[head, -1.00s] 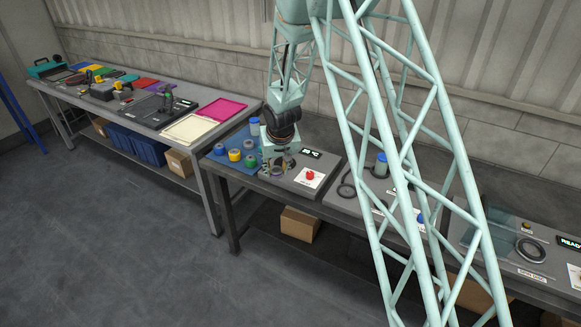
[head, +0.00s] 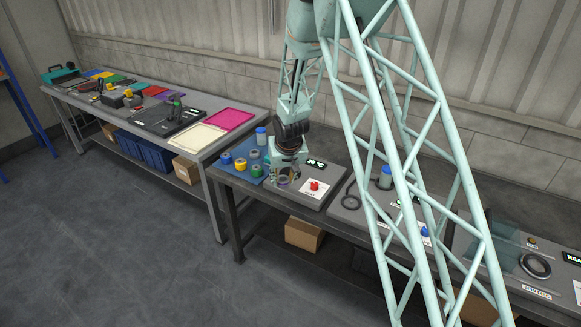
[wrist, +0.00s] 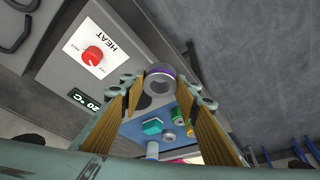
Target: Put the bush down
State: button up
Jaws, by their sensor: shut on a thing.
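The bush (wrist: 160,86) is a grey metal ring with a purple band on its outside. In the wrist view it sits between the tips of my gripper (wrist: 160,92), which is shut on it. In the head view my gripper (head: 284,178) points down over the left part of the bench, between the blue mat and the red knob. There the bush is small and partly hidden by the fingers. I cannot tell whether it touches the surface below it.
A blue mat (head: 220,169) bears several coloured bushes, with a blue-capped bottle (head: 261,137) behind them. A heater (head: 329,197) with a red knob (head: 314,186) and a display lies right of my gripper. A longer table (head: 190,149) with trays stands left.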

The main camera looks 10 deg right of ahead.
jog(key=w+d, duration=0.1)
jog(key=w, duration=0.3)
jog(key=w+d+f+p, duration=0.1)
jog(key=w+d, duration=0.1)
jog(key=w, duration=0.2)
jog(key=w+d+p, duration=0.1)
jog(key=w+d, duration=0.1)
jog(key=w, duration=0.3)
jog(key=shift+d+f, duration=0.15)
jog(key=shift+d, duration=0.1)
jog(key=shift+f, duration=0.15)
jog(key=shift+f, duration=1.6)
jog(key=shift+f, duration=0.2)
jog(key=o, duration=1.1)
jog(key=shift+c, duration=0.2)
jog(key=shift+r, duration=0.15)
jog(key=v, duration=1.2)
jog(key=shift+r, duration=0.1)
